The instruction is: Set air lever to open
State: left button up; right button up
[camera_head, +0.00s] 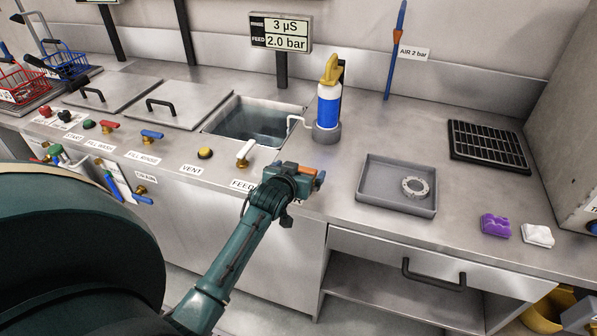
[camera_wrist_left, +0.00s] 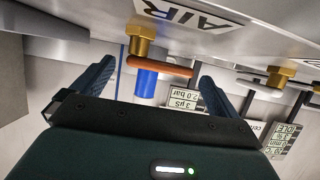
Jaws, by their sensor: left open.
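The air lever has an orange handle (camera_wrist_left: 160,65) on a brass fitting (camera_wrist_left: 140,38), next to a label reading AIR (camera_wrist_left: 195,17) in the left wrist view, which is upside down. My left gripper (camera_wrist_left: 156,72) is open, with one blue finger on each side of the handle; I cannot tell whether either touches it. In the head view my left gripper (camera_head: 306,176) is at the counter's front edge, right of the FEED label (camera_head: 241,185). An orange part (camera_head: 309,172) shows at its jaws, and the gripper hides the fitting there. My right gripper is not in view.
A white lever (camera_head: 245,152) stands left of the gripper. Behind are a sink (camera_head: 250,122) and a blue-banded bottle (camera_head: 328,108). A grey tray (camera_head: 375,195) holding a ring is to the right. A drawer handle (camera_head: 433,275) juts out below.

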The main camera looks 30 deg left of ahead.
pick_arm(q)
jog(key=shift+c, duration=0.3)
jog(key=c, duration=1.3)
